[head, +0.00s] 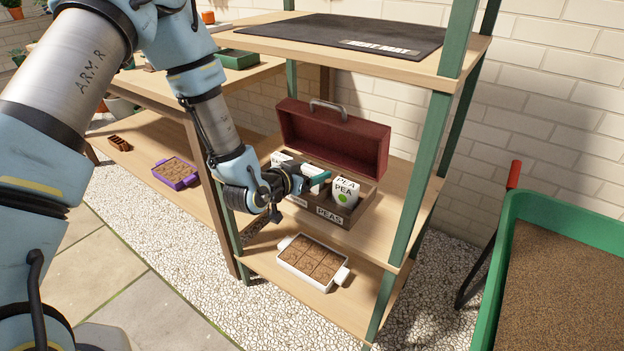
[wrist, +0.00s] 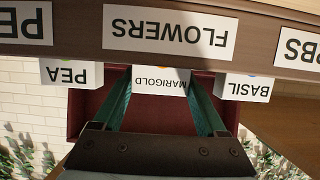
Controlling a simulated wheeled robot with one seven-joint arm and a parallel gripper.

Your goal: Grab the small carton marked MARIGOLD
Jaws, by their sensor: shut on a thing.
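The small white carton marked MARIGOLD (wrist: 160,81) shows upside down in the wrist view, between the two green fingers of my gripper (wrist: 162,90). The fingers are closed against its two sides. In the wrist view a PEA carton (wrist: 68,73) is to its left and a BASIL carton (wrist: 246,87) to its right, each close beside a finger. In the head view my gripper (head: 318,181) is at the divided wooden box (head: 353,217), next to the PEA carton (head: 345,189). There my gripper and arm hide much of the MARIGOLD carton.
The box's FLOWERS label (wrist: 168,31) shows across the top of the wrist view. An open dark red toolbox (head: 335,140) stands behind the box. A shelf board with a black mat (head: 335,35) is above.

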